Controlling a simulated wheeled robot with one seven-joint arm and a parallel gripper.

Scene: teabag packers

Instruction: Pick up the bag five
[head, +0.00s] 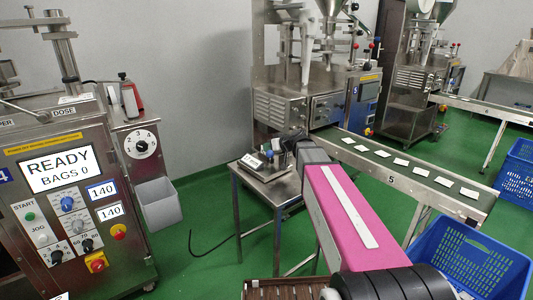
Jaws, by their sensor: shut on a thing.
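Small white bags lie in a spaced row on the dark belt of conveyor 5 (392,182). I cannot tell which one is bag five. My pink arm reaches away from the lower right. My gripper (293,148) is at its far end, above the small steel table (265,185), left of the belt. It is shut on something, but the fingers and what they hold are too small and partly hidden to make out.
A small scale (256,162) stands on the steel table, close to my gripper. A blue crate (470,258) is at the lower right, beside the belt. The packer with a READY screen (60,169) and a grey bin (158,205) stand left.

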